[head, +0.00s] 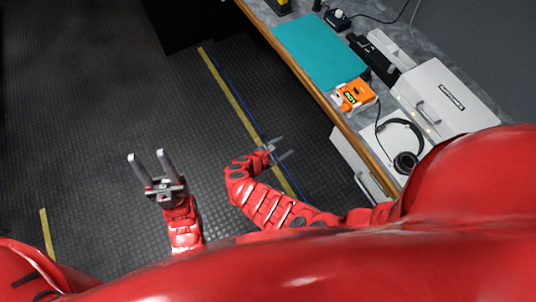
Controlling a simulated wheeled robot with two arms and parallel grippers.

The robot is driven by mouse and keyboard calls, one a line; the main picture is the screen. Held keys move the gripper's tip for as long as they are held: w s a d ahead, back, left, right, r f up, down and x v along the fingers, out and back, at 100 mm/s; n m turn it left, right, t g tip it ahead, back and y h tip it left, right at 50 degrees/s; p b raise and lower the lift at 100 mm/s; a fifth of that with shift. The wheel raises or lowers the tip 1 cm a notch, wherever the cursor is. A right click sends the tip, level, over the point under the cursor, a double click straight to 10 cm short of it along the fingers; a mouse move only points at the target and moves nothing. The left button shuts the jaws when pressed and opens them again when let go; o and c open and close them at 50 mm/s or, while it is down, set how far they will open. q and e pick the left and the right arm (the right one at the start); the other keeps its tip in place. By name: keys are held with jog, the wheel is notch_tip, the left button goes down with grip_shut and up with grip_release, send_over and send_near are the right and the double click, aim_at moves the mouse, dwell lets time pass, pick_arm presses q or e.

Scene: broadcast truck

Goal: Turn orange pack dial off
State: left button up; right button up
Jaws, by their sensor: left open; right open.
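The orange pack (356,95) sits on the desk near its front edge, at the right of the head view. It has a small dark display with lit green marks and a pale part at its left end. Its dial is too small to make out. My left gripper (151,161) is open and empty over the floor, well left of the desk. My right gripper (279,149) is open and empty, in front of the desk and lower left of the pack. Neither gripper touches anything.
A black device (372,60) stands behind the pack. The wooden desk edge (313,91) runs diagonally. The dark floor at left is clear.

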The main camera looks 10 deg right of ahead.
jog(key=w+a+f+y+b, duration=0.1)
jog(key=w+a+f+y, duration=0.1)
jog(key=a+f+y, duration=0.3)
notch_tip(320, 180, down, 3)
jog(key=shift+m+t+b, duration=0.35)
jog(key=shift+m+t, duration=0.05)
